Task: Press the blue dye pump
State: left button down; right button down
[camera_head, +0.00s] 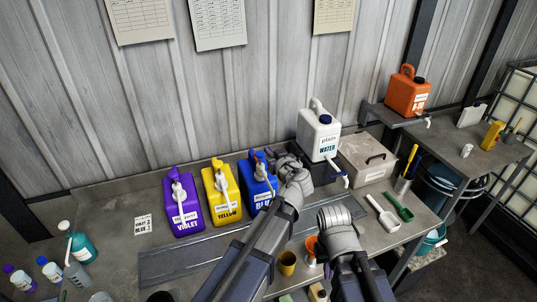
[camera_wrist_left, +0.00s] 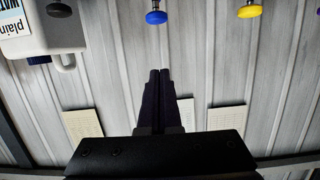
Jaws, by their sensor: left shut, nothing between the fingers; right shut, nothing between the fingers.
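The blue dye jug (camera_head: 256,187) stands on the bench, right of the yellow jug. Its pump shows as a blue knob in the left wrist view (camera_wrist_left: 156,17), near the top edge. My left gripper (camera_head: 286,165) is just to the right of the blue jug in the head view, partly overlapping it. In the left wrist view its fingers (camera_wrist_left: 160,78) are shut and empty, apart from the blue knob. My right gripper (camera_head: 336,217) is shut over the front of the bench; its fingertips are hard to make out.
A violet jug (camera_head: 181,205) and a yellow jug (camera_head: 220,196) stand left of the blue one. A white water jug (camera_head: 318,135) stands close on the right, behind my left gripper. A yellow cup (camera_head: 287,263) and scoops lie near my arms.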

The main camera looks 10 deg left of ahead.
pick_arm(q)
jog(key=b, duration=0.2)
send_over(260, 155)
jog(key=s+d, duration=0.1)
notch_tip(260, 155, down, 2)
jog(key=shift+f+b, duration=1.8)
jog(key=shift+f, duration=0.2)
